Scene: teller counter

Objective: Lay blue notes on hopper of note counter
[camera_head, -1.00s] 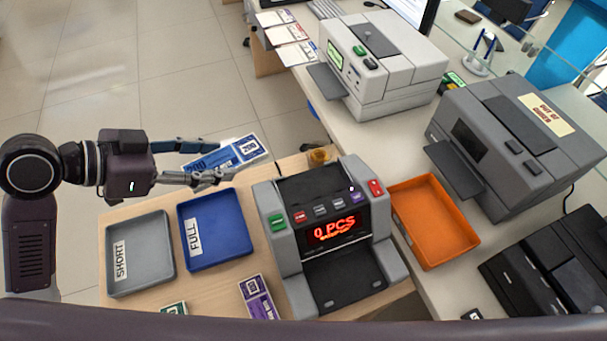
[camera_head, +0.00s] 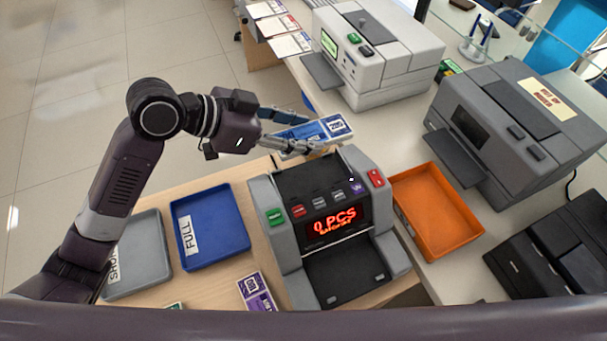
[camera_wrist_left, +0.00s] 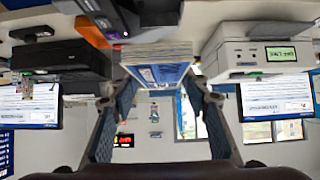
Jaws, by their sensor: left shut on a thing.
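A stack of blue notes (camera_head: 326,131) is held in my left gripper (camera_head: 292,132), which is shut on it. The notes are above the back end of the note counter (camera_head: 262,222), near its hopper (camera_head: 305,172); I cannot tell whether they touch it. The counter's red display reads 0 PCS. In the left wrist view the notes (camera_wrist_left: 158,72) lie between the two fingers of my left gripper (camera_wrist_left: 155,90). My right gripper is not in view.
A blue FULL tray (camera_head: 225,232) and a grey SHORT tray (camera_head: 148,262), partly behind my arm, sit left of the counter. Purple notes (camera_head: 256,292) lie in front. An orange tray (camera_head: 438,210) stands right, with grey machines (camera_head: 515,135) beyond. A white machine (camera_head: 375,55) stands behind.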

